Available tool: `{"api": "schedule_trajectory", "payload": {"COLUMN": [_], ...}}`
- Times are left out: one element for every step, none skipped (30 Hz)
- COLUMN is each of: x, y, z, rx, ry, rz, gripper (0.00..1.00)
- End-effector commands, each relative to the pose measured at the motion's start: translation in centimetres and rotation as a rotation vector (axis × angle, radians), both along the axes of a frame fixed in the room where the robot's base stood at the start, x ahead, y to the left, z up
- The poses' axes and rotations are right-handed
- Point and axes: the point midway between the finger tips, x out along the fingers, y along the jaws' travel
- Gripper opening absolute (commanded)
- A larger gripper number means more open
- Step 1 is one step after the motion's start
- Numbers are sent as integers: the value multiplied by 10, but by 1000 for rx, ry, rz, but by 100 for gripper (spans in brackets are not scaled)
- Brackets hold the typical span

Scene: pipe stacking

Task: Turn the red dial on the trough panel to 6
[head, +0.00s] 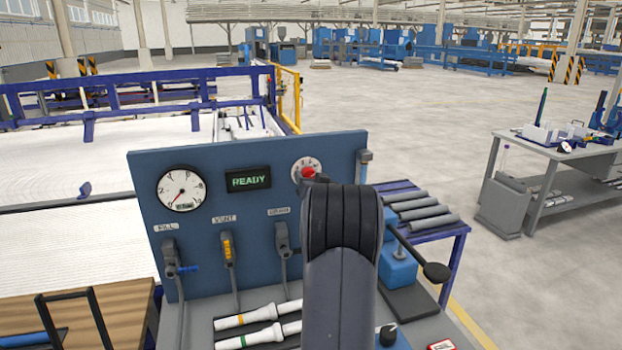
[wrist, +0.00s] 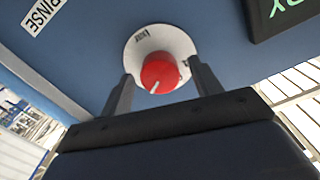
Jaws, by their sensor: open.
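The red dial (head: 308,172) sits on a round white scale plate at the upper right of the blue trough panel (head: 215,235). In the wrist view the red dial (wrist: 160,73) is upper middle, with a white pointer line on its face. The scale figures are too small to read. My gripper (wrist: 161,70) is open, one finger to each side of the dial, with gaps between them and the red knob. How far the fingertips are from the panel face is unclear. In the head view my arm hides most of the gripper.
The panel also carries a gauge (head: 181,189), a READY display (head: 248,180) and several valve handles (head: 229,249). White tubes (head: 247,316) lie on the bench below. Grey pipes (head: 420,210) rest on a blue rack at right. A post (head: 365,170) stands at the panel's right edge.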

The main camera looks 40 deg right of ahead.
Motion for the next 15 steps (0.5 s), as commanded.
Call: {"api": "schedule_trajectory", "payload": {"x": [0,0,0,0,0,0,0,0,0,0,0,0,0,0,0], "y": [0,0,0,0,0,0,0,0,0,0,0,0,0,0,0], "z": [0,0,0,0,0,0,0,0,0,0,0,0,0,0,0], "rx": [0,0,0,0,0,0,0,0,0,0,0,0,0,0,0], "ry": [0,0,0,0,-1,-1,-1,-1,-1,-1,-1,-1,-1,-1,-1], "rz": [0,0,0,0,0,0,0,0,0,0,0,0,0,0,0], "gripper": [60,60,60,59,56,53,51,48,45,42,40,37,34,32,28]}}
